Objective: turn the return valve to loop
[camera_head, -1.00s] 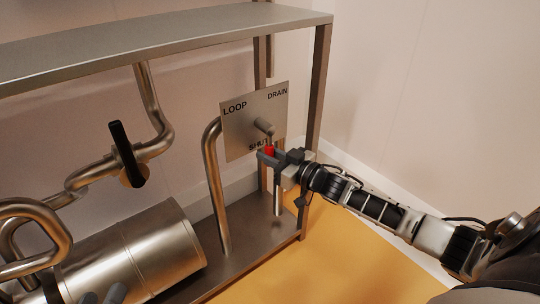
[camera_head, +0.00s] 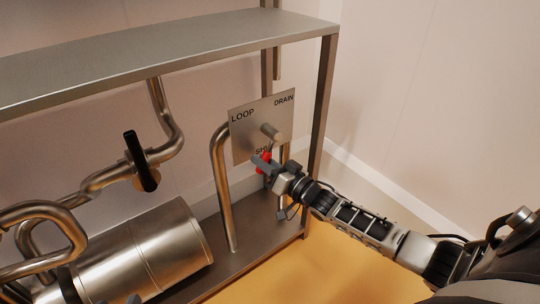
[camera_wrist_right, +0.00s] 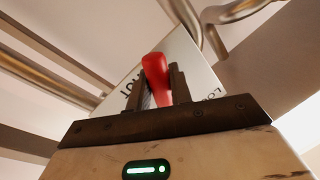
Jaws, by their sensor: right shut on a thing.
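The return valve's plate (camera_head: 250,146) stands upright at the right end of the frame, with LOOP at its upper left, DRAIN at its upper right and SHUT low down, partly hidden. The valve hub (camera_head: 270,131) sticks out from its middle. The valve's red handle (camera_head: 263,162) is below the hub, near SHUT. My right gripper (camera_head: 262,163) is shut on the red handle. In the right wrist view the red handle (camera_wrist_right: 156,78) stands between the two dark fingers. Small grey shapes at the bottom left edge may be my left gripper, too cut off to tell.
A metal shelf (camera_head: 180,56) spans above, with a post (camera_head: 323,105) right of the plate. A bent pipe (camera_head: 222,190) rises left of the plate. A black lever (camera_head: 134,150) sits on another pipe, and a steel drum (camera_head: 150,255) lies below. The orange floor at right is clear.

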